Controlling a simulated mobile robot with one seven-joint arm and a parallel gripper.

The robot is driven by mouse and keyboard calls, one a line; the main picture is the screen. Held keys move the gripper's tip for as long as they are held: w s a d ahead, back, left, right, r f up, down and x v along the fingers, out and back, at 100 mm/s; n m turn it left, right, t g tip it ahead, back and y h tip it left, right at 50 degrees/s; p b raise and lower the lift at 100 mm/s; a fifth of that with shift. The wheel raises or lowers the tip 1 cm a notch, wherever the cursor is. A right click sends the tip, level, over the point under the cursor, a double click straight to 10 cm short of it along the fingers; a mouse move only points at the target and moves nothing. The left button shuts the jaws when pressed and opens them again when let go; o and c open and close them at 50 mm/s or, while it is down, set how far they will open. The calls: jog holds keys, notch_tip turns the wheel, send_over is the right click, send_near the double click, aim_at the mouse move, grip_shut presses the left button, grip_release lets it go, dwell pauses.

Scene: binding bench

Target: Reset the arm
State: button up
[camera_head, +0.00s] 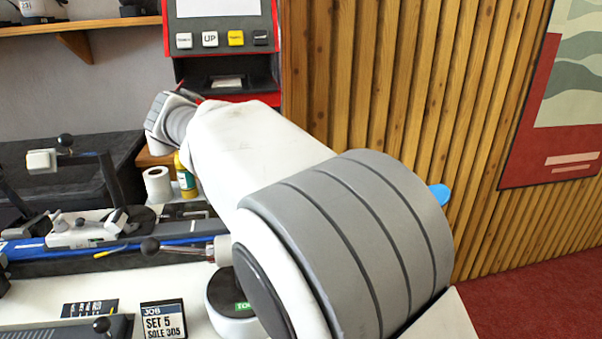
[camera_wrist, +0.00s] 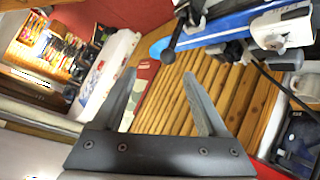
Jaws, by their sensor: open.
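My gripper (camera_wrist: 158,100) shows in the wrist view with its two grey fingers spread apart and nothing between them. Beyond the fingers the wrist view shows the slatted wood wall and part of the bench gear, seen at a tilt. In the head view my arm reaches from the lower right up toward the red machine (camera_head: 272,70). My gripper itself is hidden there behind the arm.
The bench holds a blue rail (camera_head: 180,242) with a clamp fixture (camera_head: 85,230), a card reading SET 5 (camera_head: 163,320), a white roll (camera_head: 157,185) and a yellow-green bottle (camera_head: 186,178). A wooden shelf (camera_head: 100,26) is at upper left. Red floor (camera_head: 530,300) lies open at right.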

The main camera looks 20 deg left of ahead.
jog(key=s+d+n+g+y, duration=0.2)
jog(key=d+g+y, duration=0.15)
jog(key=d, duration=2.05)
jog(key=s+d+f+n+y, duration=0.1)
jog(key=s+d+f+y, duration=0.1)
jog(key=s+d+f, duration=0.35)
jog(key=s+d+f+y, duration=0.2)
jog(key=s+d, duration=0.5)
jog(key=s, duration=0.4)
notch_tip(320, 180, up, 12)
jog(key=t+p, duration=0.1)
jog(key=p, duration=1.1)
jog(key=shift+f, duration=0.1)
jog(key=shift+c, duration=0.2)
